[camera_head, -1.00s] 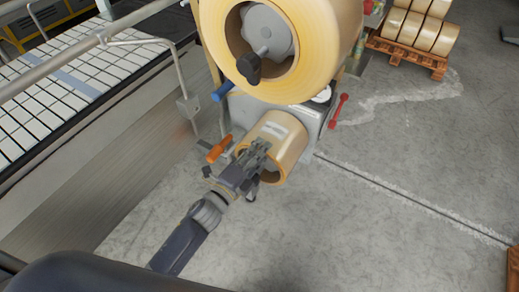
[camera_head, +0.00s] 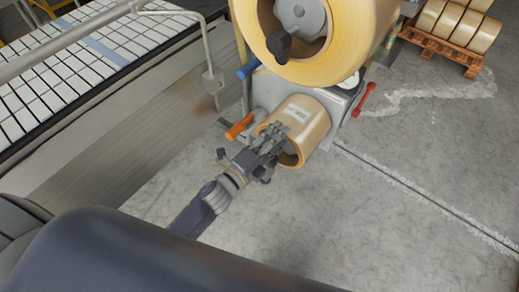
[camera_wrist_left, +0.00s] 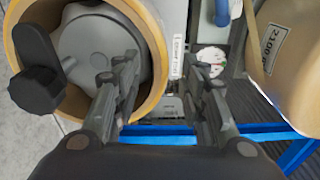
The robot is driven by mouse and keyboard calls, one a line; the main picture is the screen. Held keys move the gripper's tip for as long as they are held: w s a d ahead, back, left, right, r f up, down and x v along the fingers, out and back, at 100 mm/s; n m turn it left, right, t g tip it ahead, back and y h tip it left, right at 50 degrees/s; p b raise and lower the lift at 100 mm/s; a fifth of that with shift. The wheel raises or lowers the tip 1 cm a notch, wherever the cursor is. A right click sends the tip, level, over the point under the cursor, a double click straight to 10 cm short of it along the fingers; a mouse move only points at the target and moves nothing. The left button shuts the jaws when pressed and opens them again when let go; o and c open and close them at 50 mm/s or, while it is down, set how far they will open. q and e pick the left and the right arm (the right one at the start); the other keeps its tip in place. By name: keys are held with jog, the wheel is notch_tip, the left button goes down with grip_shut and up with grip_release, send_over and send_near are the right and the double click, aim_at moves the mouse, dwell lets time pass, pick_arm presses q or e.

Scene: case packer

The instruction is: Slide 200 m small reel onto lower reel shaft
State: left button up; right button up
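The 200 m small reel (camera_head: 313,129), tan with a white label, sits around the lower shaft's grey hub (camera_wrist_left: 95,42), under the big upper reel (camera_head: 375,55). A dark knob (camera_wrist_left: 36,70) stands in front of the hub in the left wrist view. My left gripper (camera_head: 272,136) is at the small reel's near rim. In the left wrist view its fingers (camera_wrist_left: 160,75) are apart, one on the core side and one on the outer side of the reel wall (camera_wrist_left: 155,30). Room shows between them, so it looks open. The reel's back end is hidden. My right gripper is out of view.
An orange handle (camera_head: 239,127) is close to the left gripper; a blue handle (camera_head: 248,69) and a red handle (camera_head: 365,99) are on the machine. A conveyor (camera_head: 75,80) runs along the left. A pallet of reels (camera_head: 440,45) stands back right. Floor at right is clear.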

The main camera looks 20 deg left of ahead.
pick_arm(q)
jog(key=v, duration=1)
jog(key=shift+r, duration=0.2)
jog(key=shift+a, duration=0.1)
jog(key=s+a+f+n+g+y, duration=0.2)
jog(key=s+f+n+g, duration=0.15)
jog(key=f, duration=0.75)
jog(key=s+a+f+n+g+y, duration=0.25)
jog(key=f+n, duration=0.25)
jog(key=f, duration=0.7)
jog(key=s+a+f+n+g+y, duration=0.15)
jog(key=s+f+n, duration=0.25)
jog(key=f, duration=0.7)
jog(key=s+a+f+n+g, duration=0.1)
jog(key=s+f+n+g, duration=0.3)
jog(key=s+f, duration=0.4)
jog(key=s+a+f+n+g+y+b, duration=0.1)
jog(key=s+f+n+g, duration=0.3)
jog(key=s, duration=1.3)
notch_tip(320, 180, down, 4)
jog(key=shift+a, duration=0.3)
jog(key=shift+o, duration=0.6)
jog(key=shift+n, duration=0.25)
